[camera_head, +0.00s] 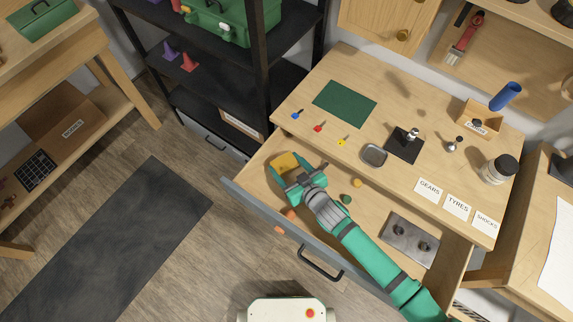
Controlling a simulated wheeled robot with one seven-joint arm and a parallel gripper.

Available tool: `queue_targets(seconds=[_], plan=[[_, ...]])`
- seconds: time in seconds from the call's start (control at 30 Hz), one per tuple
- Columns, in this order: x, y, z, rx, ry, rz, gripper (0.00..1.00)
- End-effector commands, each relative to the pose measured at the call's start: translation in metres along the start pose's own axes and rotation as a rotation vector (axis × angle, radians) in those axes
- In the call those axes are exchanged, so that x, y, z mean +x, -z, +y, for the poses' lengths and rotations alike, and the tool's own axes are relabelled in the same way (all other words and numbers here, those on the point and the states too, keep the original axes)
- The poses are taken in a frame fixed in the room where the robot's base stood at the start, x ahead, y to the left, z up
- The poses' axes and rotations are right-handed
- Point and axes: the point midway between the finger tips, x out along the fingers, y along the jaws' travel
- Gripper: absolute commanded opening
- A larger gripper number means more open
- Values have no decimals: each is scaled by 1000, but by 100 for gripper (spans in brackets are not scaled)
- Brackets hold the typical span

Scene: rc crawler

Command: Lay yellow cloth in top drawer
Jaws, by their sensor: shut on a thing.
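The top drawer (262,206) of the wooden workbench is pulled open, with a grey front and a dark handle. The yellow cloth (287,161) shows at the drawer's far left inner corner, just beyond my gripper (293,175). My gripper, on a green and grey arm, reaches in over the drawer from the lower right and is shut on the cloth. The gripper hides part of the cloth, and I cannot tell whether the cloth touches the drawer floor.
Black shelves (262,75) stand left.

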Motion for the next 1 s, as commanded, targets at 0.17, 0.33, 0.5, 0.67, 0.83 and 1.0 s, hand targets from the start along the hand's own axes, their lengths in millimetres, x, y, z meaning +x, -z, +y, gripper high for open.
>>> queue_targets(seconds=[0.17,0.33,0.5,0.67,0.83,1.0], plan=[[0,-1,0,0,0,0,44],[0,-2,0,0,-1,-1,85],[0,-2,0,0,0,-1,85],[-1,1,0,-1,0,0,85],[-21,0,1,0,-2,-2,85],[-56,0,1,0,-3,-3,85]])
